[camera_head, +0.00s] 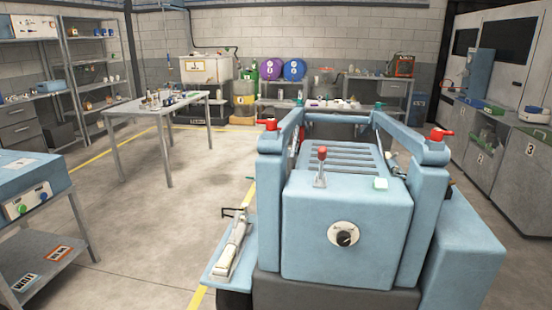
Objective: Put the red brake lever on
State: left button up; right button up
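A short lever with a red knob (322,154) stands nearly upright on top of the blue machine (346,232) in front of me. A red handle (267,124) sits on top of the machine's left post, and another red handle (440,133) sits on its right post. I cannot tell from the picture which of these red parts is the brake lever. Neither of my grippers can be made out.
A white and metal tool (232,248) lies on the blue side shelf at the machine's left. A blue control box (30,180) is at the left edge. A worktable (168,104) stands further back. The floor (165,215) between them is clear.

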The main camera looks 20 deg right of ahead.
aim_at(321, 165)
jog(key=l+u, duration=0.2)
jog(key=l, duration=0.25)
jog(key=l+u, duration=0.2)
jog(key=l, duration=0.25)
jog(key=k+l+u, duration=0.2)
jog(key=l, duration=0.2)
jog(key=l+u, duration=0.25)
jog(key=l, duration=0.2)
jog(key=k+l+u, duration=0.2)
jog(key=l, duration=0.2)
jog(key=k+l, duration=0.15)
jog(key=l, duration=0.25)
jog(key=k+l, duration=0.2)
jog(key=l, duration=0.2)
jog(key=k+l, duration=0.15)
jog(key=l, duration=0.3)
jog(key=k+l, duration=0.2)
jog(key=l, duration=0.2)
jog(key=k+l, duration=0.15)
jog(key=l, duration=0.25)
jog(key=u, duration=0.05)
